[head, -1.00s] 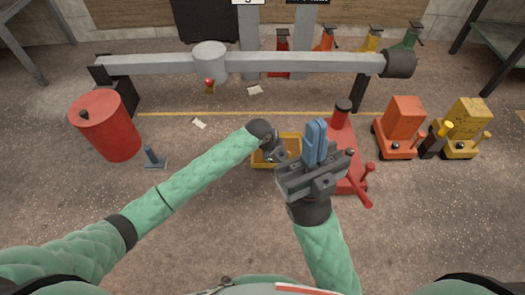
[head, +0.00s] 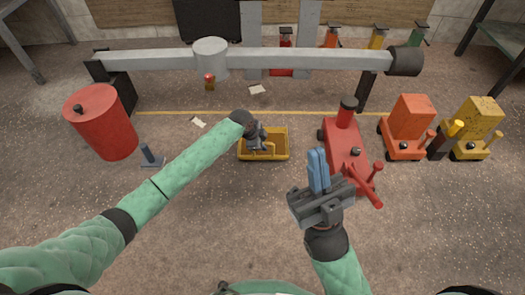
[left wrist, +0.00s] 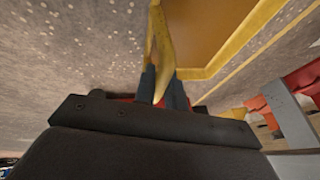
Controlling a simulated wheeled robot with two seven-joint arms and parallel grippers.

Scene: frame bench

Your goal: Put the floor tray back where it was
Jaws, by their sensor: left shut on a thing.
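The yellow floor tray (head: 282,157) is in the middle of the head view, left of the red floor jack. My left gripper (head: 256,142) is shut on the tray's rim. The left wrist view shows the yellow rim (left wrist: 163,45) between the dark fingers, with the tray's inside beyond. I cannot tell whether the tray touches the floor. My right gripper (head: 318,171) is empty, its blue fingers together, in front of the red jack. The left wrist and fingers partly hide the tray's inside.
A red floor jack (head: 346,148) stands right of the tray, with orange (head: 410,120) and yellow (head: 478,122) machines further right. A red drum (head: 103,125) and small grey stand (head: 151,156) are left. A grey beam (head: 300,59) spans the back. The front floor is clear.

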